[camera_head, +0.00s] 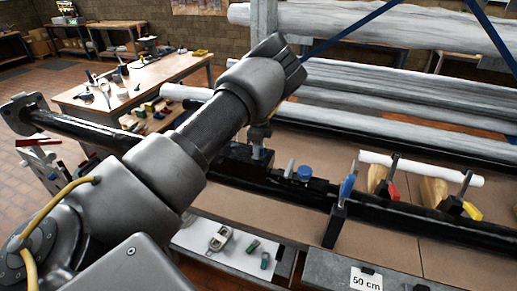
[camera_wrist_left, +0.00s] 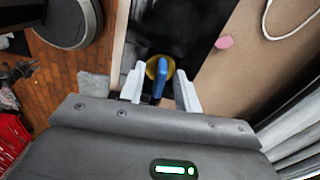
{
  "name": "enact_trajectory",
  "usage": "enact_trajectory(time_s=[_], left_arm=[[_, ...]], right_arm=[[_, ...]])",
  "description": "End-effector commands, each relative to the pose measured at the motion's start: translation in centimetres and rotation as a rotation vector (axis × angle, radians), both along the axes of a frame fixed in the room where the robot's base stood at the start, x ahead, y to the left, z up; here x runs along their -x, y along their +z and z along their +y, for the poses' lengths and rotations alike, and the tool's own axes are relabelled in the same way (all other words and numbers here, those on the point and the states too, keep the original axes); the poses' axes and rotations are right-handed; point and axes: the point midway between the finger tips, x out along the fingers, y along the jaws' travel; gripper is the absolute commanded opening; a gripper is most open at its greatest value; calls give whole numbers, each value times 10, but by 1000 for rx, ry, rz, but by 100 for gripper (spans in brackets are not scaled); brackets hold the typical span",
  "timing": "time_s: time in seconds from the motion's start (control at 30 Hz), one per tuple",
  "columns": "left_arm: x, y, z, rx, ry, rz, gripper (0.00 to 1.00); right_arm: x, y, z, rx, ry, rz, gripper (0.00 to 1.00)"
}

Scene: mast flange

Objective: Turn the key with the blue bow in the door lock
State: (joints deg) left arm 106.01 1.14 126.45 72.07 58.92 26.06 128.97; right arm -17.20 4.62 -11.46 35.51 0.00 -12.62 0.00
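The key with the blue bow (camera_wrist_left: 161,76) stands in a round yellow lock face (camera_wrist_left: 152,67) in the left wrist view. The lock face is set in a dark panel (camera_wrist_left: 188,22). My left gripper (camera_wrist_left: 160,88) is open, with its pale fingers on either side of the blue bow and a visible gap to each. In the head view my left arm reaches over the bench and the left gripper (camera_head: 259,148) points down. I cannot make out the key there. My right gripper is not in view.
A blue knob (camera_head: 304,173) stands right of the gripper on the black rail. Blue-, red- and yellow-handled clamps stand farther right. Wrapped long rolls (camera_head: 400,90) lie behind. A wooden table (camera_head: 140,75) with tools is at the back left. A small pink piece (camera_wrist_left: 224,42) lies near the panel.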

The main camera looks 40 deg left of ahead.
Motion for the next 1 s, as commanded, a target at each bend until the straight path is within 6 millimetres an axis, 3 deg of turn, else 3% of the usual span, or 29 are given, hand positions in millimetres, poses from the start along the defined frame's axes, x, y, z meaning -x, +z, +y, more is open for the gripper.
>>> enact_trajectory(time_s=[0.63,1.0], left_arm=[[0,58,0,0,-1,0,33],[0,60,0,0,-1,0,33]], right_arm=[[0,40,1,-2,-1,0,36],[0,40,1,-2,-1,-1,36]])
